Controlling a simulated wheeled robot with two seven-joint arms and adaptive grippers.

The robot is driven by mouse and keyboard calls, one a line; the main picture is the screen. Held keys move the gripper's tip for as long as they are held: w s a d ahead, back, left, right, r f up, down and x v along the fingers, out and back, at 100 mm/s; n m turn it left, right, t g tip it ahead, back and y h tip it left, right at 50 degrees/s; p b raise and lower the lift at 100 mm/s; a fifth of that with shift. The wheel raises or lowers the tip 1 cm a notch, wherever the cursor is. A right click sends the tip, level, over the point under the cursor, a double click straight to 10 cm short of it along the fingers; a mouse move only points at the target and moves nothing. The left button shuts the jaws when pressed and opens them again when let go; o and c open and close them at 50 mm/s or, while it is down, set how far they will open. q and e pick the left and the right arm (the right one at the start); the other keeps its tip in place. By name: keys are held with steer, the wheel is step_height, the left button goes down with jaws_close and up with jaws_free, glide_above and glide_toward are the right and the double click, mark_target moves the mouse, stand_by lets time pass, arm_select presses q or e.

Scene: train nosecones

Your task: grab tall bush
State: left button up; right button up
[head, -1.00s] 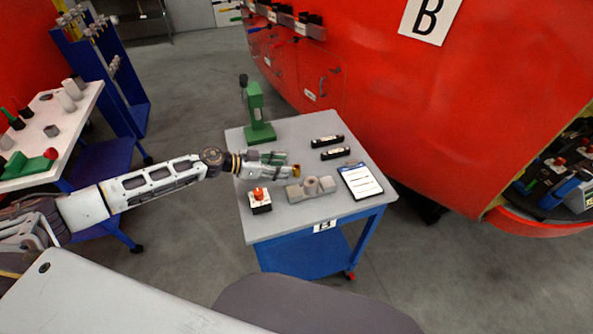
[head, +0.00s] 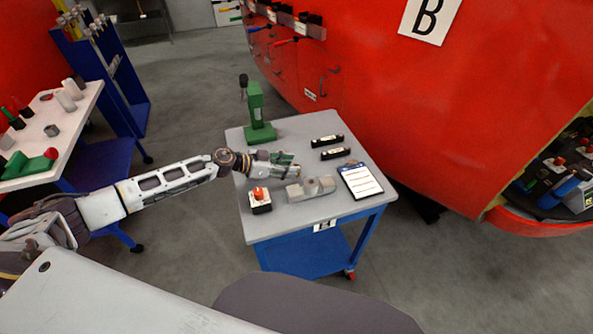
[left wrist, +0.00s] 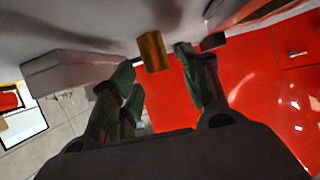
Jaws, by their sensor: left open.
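A brass-coloured cylinder, the tall bush (left wrist: 153,52), stands on the table top in the left wrist view, which shows the table along its upper edge. My left gripper (left wrist: 160,75) is open, with its green-grey fingers on either side of the bush's line. The bush lies ahead between the fingertips, and no contact shows. In the head view my left gripper (head: 296,166) is low over the middle of the grey table (head: 285,226). The bush is not distinct there, apparently hidden by the fingers. My right gripper is out of view.
A grey block fixture (head: 298,193) and a red-button box (head: 260,203) sit close in front of my gripper. A green press (head: 257,112) stands behind. Two black items (head: 333,147) and a clipboard (head: 360,181) lie to the right. The red train nose (head: 430,110) rises beyond.

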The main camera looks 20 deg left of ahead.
arm_select(q)
steer(key=shift+x, duration=1.5)
steer(key=shift+f, duration=0.15)
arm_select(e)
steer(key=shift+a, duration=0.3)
arm_select(q)
steer(key=shift+c, duration=0.5)
steer(key=shift+w, duration=0.1)
steer(key=c, duration=0.9)
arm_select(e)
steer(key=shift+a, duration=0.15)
arm_select(q)
steer(key=shift+r, duration=0.25)
steer(key=shift+r+p, duration=0.3)
steer(key=shift+r, duration=0.35)
steer(key=shift+r+p, duration=0.8)
steer(key=shift+r, duration=3.35)
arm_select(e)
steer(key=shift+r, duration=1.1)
